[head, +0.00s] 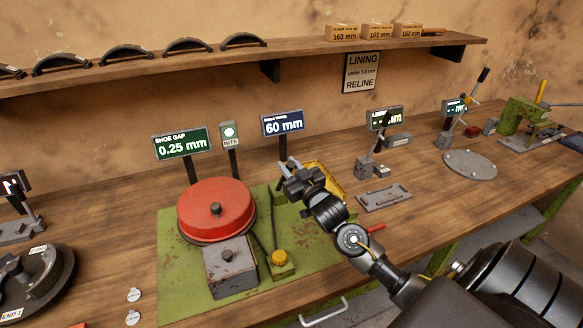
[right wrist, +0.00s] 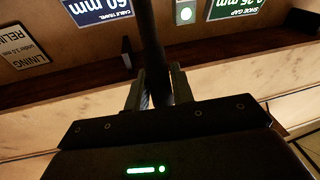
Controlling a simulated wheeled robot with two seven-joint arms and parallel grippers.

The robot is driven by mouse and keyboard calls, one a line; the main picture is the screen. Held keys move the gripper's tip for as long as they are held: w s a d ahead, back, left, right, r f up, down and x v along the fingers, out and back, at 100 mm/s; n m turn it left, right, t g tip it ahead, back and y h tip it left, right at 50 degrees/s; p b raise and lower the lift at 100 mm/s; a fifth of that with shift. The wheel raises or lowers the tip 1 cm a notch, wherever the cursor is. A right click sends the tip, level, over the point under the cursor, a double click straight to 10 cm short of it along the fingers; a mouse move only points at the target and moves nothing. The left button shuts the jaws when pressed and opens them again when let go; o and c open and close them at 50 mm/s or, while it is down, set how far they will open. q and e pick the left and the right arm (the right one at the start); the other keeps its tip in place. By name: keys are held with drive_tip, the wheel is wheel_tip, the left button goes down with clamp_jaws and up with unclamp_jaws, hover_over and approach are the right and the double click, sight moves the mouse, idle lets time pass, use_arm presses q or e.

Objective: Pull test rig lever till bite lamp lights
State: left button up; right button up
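The test rig is a green base plate (head: 185,285) with a red drum (head: 215,208) and a grey box (head: 231,265) on it. The bite lamp (head: 229,133) on its small post shows a bright pale disc; it also shows at the top of the right wrist view (right wrist: 186,14). My right gripper (head: 290,172) is at the rig's right rear, below the 60 mm display. In the right wrist view the dark lever (right wrist: 151,45) stands between its fingers, which look closed on it. In the head view the gripper hides the lever's grip. My left gripper is out of view.
The shoe gap display (head: 182,143) reads 0.25 mm, and the cable travel display (head: 283,123) reads 60 mm. A yellow piece (head: 328,178) lies behind my right gripper. A grey tray (head: 384,197) lies to its right. A shelf (head: 190,62) runs above the bench.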

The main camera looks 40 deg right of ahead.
drive_tip(key=o, duration=0.3)
drive_tip(key=shift+o, duration=0.2)
drive_tip(key=s+f+b, duration=0.1)
drive_tip(key=s+b, duration=0.2)
drive_tip(key=s, duration=0.7)
drive_tip(key=shift+s+a+f+b, duration=0.25)
drive_tip(key=shift+s+a+b, duration=0.05)
drive_tip(key=shift+s+a, duration=0.1)
drive_tip(key=shift+w, duration=0.1)
